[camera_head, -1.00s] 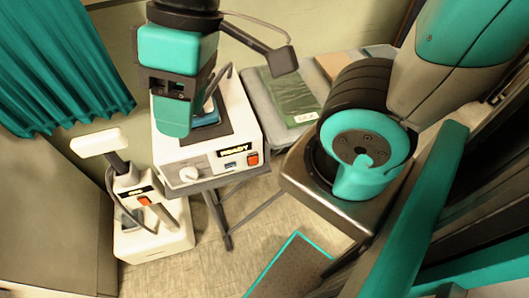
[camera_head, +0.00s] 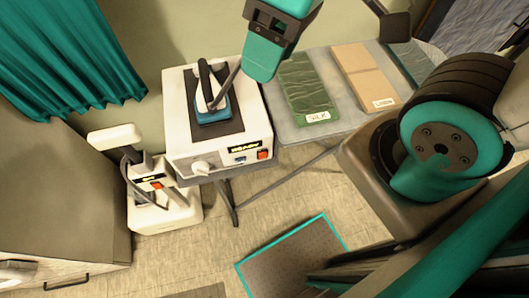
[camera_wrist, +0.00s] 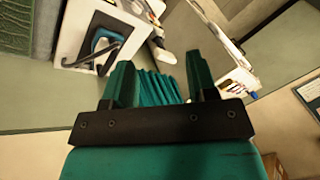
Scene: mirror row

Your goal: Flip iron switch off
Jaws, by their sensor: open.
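The iron (camera_head: 211,103), with a teal base and dark handle, rests on the dark mat of a white iron station (camera_head: 178,115). The station's front has a white knob, a lit yellow display (camera_head: 244,148) and a red switch (camera_head: 264,154) at its right end. The switch's tilt is too small to tell. My gripper (camera_wrist: 161,75) is open and empty, its two teal fingers apart. In the head view my gripper (camera_head: 263,58) is above and right of the station, clear of the switch. The iron also shows in the wrist view (camera_wrist: 104,45).
A white device (camera_head: 150,215) with its own orange-red switch (camera_head: 157,185) stands left of the station. A grey board (camera_head: 340,122) at right bears a green SILK cloth (camera_head: 306,88) and a tan LINEN cloth (camera_head: 365,75). A teal-edged mat (camera_head: 290,260) lies on the floor.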

